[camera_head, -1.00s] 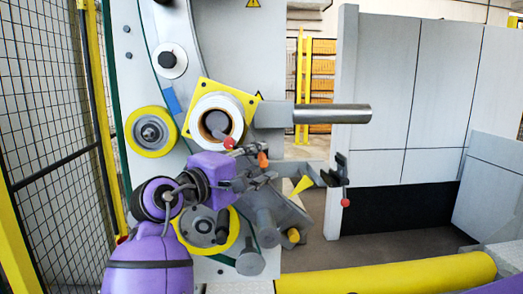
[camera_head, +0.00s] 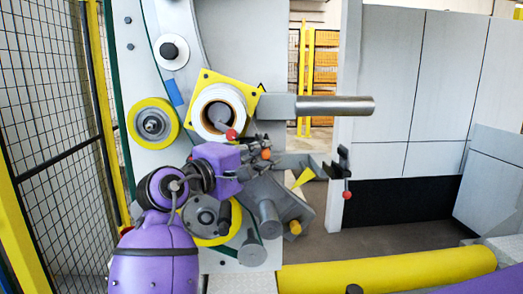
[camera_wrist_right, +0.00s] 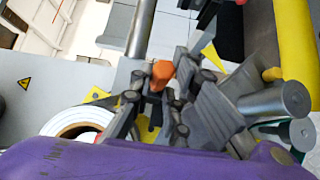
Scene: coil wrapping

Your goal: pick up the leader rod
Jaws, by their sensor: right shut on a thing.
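My right gripper (camera_head: 264,154) is in front of the machine, just below and right of the white roll (camera_head: 217,112). Its fingers are closed around a small orange piece, the visible end of the leader rod (camera_head: 266,154). In the right wrist view the orange end (camera_wrist_right: 161,75) shows between the dark fingertips (camera_wrist_right: 156,100). The rest of the rod is hidden by the fingers or too small to make out. My left gripper is not in view.
A metal bar (camera_head: 335,105) sticks out to the right above the gripper. A red knob (camera_head: 231,134) is close to its upper left. Grey cylinders (camera_head: 268,215) stand out below. A yellow roller (camera_head: 390,268) lies along the lower right.

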